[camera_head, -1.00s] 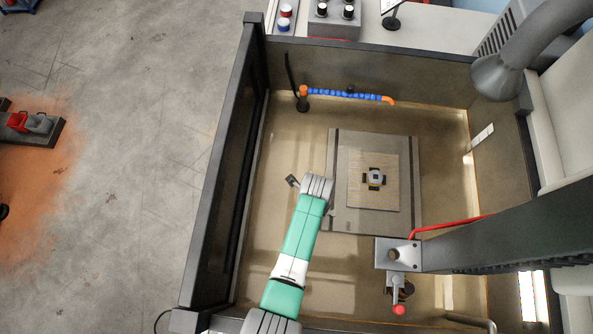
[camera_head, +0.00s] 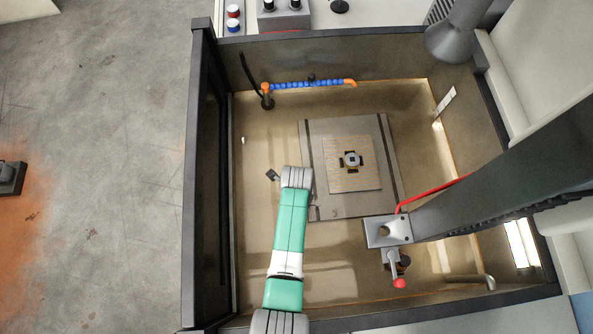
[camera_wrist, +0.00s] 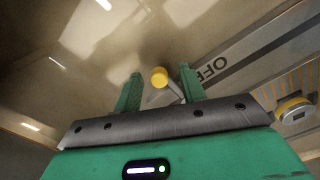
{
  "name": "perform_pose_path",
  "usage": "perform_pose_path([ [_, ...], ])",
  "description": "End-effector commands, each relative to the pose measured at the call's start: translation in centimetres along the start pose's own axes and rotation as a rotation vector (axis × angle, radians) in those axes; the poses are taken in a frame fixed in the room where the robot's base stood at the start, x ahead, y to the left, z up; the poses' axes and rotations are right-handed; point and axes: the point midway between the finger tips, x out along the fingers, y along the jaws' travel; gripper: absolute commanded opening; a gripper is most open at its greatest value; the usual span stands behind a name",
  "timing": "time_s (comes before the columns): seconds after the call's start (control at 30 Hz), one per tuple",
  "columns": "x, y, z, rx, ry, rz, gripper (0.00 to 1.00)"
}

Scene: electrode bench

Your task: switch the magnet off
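The magnet is a grey plate (camera_head: 388,150) on the tank floor, with a lighter square block (camera_head: 370,180) on it. In the wrist view its edge (camera_wrist: 245,62) carries the word OFF (camera_wrist: 212,70). A lever with a yellow round knob (camera_wrist: 159,77) shows beside that edge, between my fingers in the picture. My gripper (camera_wrist: 160,88) is open, its two green fingers apart on either side of the knob. I see no clear contact, and the depth between fingers and knob is hard to tell. In the head view my arm hides the fingers and lever at the plate's left edge.
Tank walls (camera_head: 203,150) surround the work area. A blue and orange hose (camera_head: 310,84) runs along the back. A machine head with a red-tipped handle (camera_head: 399,283) overhangs the right front. The tank floor (camera_head: 255,215) left of my arm is mostly clear.

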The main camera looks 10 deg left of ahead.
Motion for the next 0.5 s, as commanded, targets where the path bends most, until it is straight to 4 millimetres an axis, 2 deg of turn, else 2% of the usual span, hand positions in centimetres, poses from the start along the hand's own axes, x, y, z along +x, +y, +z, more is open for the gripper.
perform_pose_path([
  [0.2, -0.5, 0.0, 0.0, -0.001, 0.0, 0.0, 0.41],
  [0.5, -6.2, -0.1, 0.0, 0.0, -0.001, -0.002, 0.41],
])
